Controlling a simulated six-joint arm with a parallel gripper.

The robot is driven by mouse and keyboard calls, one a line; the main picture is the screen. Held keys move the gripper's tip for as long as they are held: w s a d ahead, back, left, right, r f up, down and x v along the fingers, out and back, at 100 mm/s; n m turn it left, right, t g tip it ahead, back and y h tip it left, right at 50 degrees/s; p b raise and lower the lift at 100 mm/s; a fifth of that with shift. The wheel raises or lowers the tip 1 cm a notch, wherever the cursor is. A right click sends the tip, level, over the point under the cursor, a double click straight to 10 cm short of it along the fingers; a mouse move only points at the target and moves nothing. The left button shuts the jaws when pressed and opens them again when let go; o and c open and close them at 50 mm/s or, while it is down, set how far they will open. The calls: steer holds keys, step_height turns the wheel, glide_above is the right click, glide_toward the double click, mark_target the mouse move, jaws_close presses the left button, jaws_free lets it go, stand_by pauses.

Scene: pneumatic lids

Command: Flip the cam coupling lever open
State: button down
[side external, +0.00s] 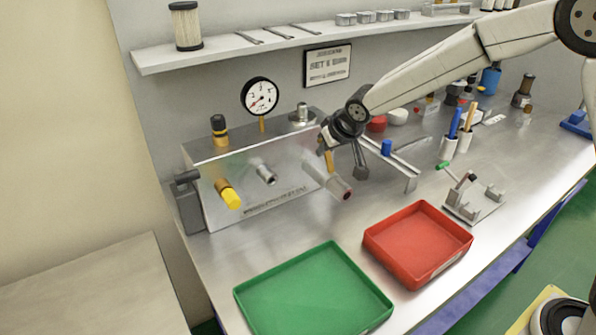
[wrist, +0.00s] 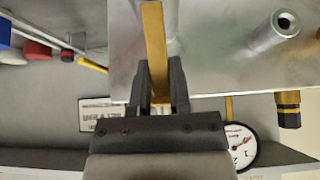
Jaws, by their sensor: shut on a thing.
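The cam coupling (side external: 338,186) juts from the front right of the metal block (side external: 215,165), a pale cylinder with a reddish end. Its yellow lever (side external: 329,161) stands roughly upright at the block's face. In the wrist view the lever (wrist: 153,35) runs as a straight yellow bar down between my fingers. My gripper (side external: 325,149) is at the lever's upper part; in the wrist view it (wrist: 159,80) is shut on the lever, one dark finger on each side. The coupling's far side and the lever's pivot are not clearly visible.
A yellow plug (side external: 229,195), a metal fitting (side external: 266,175) and a black-yellow knob (side external: 219,130) stick out of the block. A gauge (side external: 260,96) stands behind. The green tray (side external: 312,325) and red tray (side external: 417,277) lie empty in front. A shelf (side external: 200,56) runs above.

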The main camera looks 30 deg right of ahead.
steer(key=shift+r+t, duration=0.25)
steer(key=shift+t, duration=0.15)
stand_by(0.4)
steer(key=c, duration=0.6)
jaws_free()
steer(key=shift+s+f, duration=0.1)
steer(key=shift+o, duration=0.2)
steer(key=v, duration=0.7)
steer(key=shift+s+r, duration=0.25)
steer(key=shift+r, duration=0.1)
